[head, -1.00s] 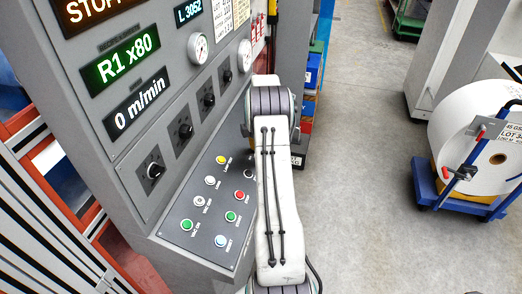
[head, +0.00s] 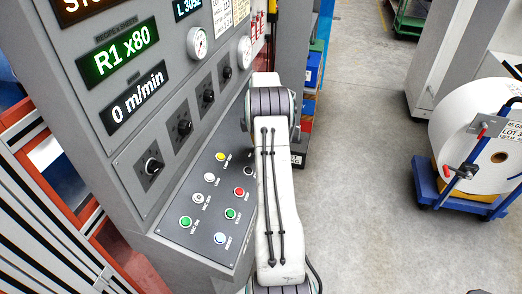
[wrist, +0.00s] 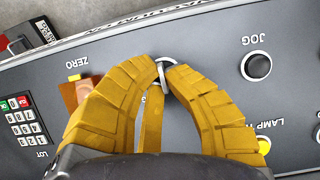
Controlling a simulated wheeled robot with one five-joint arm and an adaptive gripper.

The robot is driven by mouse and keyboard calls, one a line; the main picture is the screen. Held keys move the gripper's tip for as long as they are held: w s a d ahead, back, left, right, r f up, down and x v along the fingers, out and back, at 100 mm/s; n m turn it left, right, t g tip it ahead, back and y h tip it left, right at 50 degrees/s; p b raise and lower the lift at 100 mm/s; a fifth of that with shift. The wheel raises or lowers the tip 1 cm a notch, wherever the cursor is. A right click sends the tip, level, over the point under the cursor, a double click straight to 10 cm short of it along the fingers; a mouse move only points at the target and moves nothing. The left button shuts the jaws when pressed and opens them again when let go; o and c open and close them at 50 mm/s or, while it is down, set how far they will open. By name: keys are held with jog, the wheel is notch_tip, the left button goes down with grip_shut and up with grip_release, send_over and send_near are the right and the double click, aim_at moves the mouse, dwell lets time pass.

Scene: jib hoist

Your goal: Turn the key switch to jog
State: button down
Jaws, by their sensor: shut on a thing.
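In the wrist view my gripper (wrist: 162,72) has its two yellow ribbed fingers brought together over the grey panel. They are shut on the key (wrist: 165,61), of which a silvery, ring-like part shows between the fingertips. The fingers hide the rest of the key switch and its position marks, so I cannot tell which way the key points. A black round button (wrist: 257,66) marked JOG sits to the right, apart from the fingers. In the head view my own white arm hides the gripper and key.
In the wrist view a keypad (wrist: 25,125) lies left and a yellow lamp button (wrist: 263,145) lies close by the right finger. In the head view the console (head: 150,215) carries several buttons and knobs. A roll cart (head: 440,190) stands right; the floor between is clear.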

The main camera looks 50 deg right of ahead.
dwell(0.4)
jog(key=c, duration=1.3)
grip_release()
notch_tip(320, 180, up, 12)
jog(key=shift+f, duration=0.1)
jog(key=shift+c, duration=0.3)
